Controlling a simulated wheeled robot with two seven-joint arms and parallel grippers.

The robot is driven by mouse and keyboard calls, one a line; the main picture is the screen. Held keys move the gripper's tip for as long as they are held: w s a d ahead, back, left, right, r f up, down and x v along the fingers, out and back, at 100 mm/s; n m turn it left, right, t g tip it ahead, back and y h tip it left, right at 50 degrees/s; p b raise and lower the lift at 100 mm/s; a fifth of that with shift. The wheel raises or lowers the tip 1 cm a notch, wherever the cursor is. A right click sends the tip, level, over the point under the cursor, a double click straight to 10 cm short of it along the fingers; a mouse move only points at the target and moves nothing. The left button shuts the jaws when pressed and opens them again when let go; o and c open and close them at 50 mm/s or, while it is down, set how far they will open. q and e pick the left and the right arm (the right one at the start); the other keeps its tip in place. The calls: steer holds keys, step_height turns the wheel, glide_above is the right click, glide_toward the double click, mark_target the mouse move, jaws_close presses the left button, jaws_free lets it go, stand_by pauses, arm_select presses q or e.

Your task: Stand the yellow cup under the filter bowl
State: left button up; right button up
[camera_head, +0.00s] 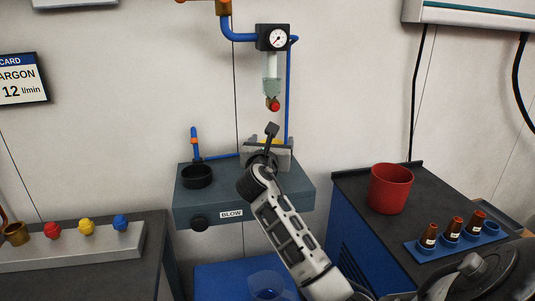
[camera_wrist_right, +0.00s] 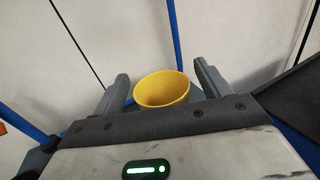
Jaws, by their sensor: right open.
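The filter bowl (camera_head: 271,87) is a clear cylinder hanging below the pressure gauge on the back wall, with a red drain knob (camera_head: 274,105) at its bottom. The yellow cup (camera_wrist_right: 161,88) shows in the right wrist view, open end visible, between the two fingers of my right gripper (camera_wrist_right: 162,79). The fingers are apart, with small gaps seeming to show beside the cup. In the head view my right gripper (camera_head: 267,143) is below the filter bowl, over the back of the blow station, and hides most of the cup. My left gripper is not in view.
The grey blow station (camera_head: 245,204) carries a black ring (camera_head: 197,177) and a blue nozzle (camera_head: 194,143). A red bin (camera_head: 390,188) and a blue rack (camera_head: 454,243) of brown bottles stand on the right cabinet. Coloured knobs line the left bench. Blue hoses run down the wall.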

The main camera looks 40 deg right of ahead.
steer(key=v, duration=1)
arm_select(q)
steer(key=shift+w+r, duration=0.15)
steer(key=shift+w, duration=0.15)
arm_select(e)
steer(key=shift+s+a, duration=0.2)
steer(key=shift+a, duration=0.05)
